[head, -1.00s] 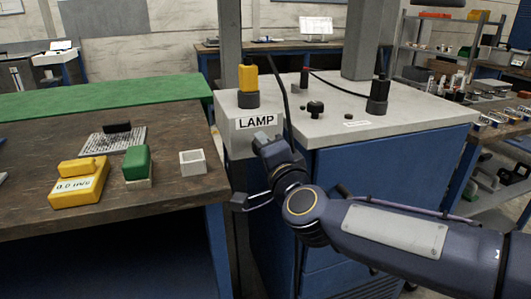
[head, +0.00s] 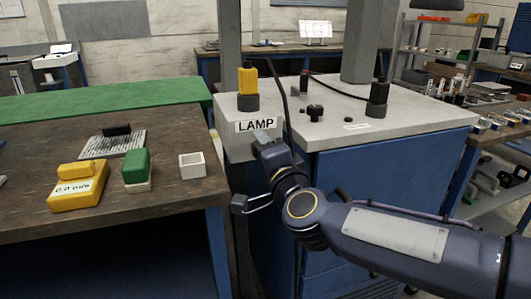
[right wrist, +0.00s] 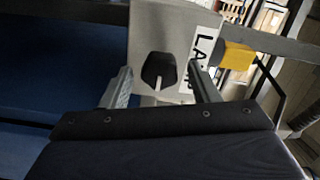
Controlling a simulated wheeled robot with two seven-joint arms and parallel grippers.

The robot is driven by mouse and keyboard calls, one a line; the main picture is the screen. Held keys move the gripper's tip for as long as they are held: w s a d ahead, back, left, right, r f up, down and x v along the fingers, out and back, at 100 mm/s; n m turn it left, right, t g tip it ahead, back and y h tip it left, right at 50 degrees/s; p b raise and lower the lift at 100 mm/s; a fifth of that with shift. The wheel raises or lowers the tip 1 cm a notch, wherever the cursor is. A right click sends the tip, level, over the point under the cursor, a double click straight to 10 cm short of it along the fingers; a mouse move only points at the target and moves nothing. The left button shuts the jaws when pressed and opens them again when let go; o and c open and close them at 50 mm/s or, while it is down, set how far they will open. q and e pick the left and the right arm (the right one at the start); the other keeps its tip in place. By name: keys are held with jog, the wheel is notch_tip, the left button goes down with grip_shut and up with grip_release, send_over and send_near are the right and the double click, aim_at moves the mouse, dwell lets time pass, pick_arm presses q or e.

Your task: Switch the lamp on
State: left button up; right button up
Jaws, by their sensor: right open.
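The lamp's grey box (head: 234,112) carries a white LAMP label (head: 258,124) and stands at the left end of the blue cabinet. In the right wrist view a black knob (right wrist: 157,69) with a pale pointer line sits on the face of the box (right wrist: 150,25), beside the LAMP label (right wrist: 201,52). My right gripper (head: 251,172) is open at the box's front. In its wrist view the fingers (right wrist: 162,86) are spread to either side of the knob, with gaps; contact cannot be told. The knob is not visible in the head view. My left gripper is not in view.
A yellow block (head: 248,80) in a dark socket stands on the box, near a black cable. The cabinet top (head: 410,115) holds small black knobs. The wooden bench (head: 110,215) at left carries a yellow meter (head: 77,190), a green block (head: 136,165) and a white open box (head: 193,166).

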jog(key=p+v, duration=0.1)
jog(key=v, duration=0.6)
jog(key=shift+s, duration=0.35)
jog(key=shift+d, duration=0.1)
jog(key=s+d+f+n+g+h, duration=0.1)
jog(key=s+d+f+n+g, duration=0.45)
jog(key=s+d+f, duration=0.45)
jog(key=s+d+f+n+g+h, duration=0.1)
jog(key=s+d+f+n+g, duration=0.3)
jog(key=s+d+f+g, duration=0.55)
notch_tip(320, 180, up, 25)
jog(key=s+a+t+p, duration=0.1)
jog(key=s+t+p, duration=0.1)
jog(key=p, duration=2.5)
jog(key=shift+s+a+f+t, duration=0.25)
jog(key=shift+a+t, duration=0.1)
jog(key=shift+t, duration=0.35)
jog(key=shift+n, duration=0.25)
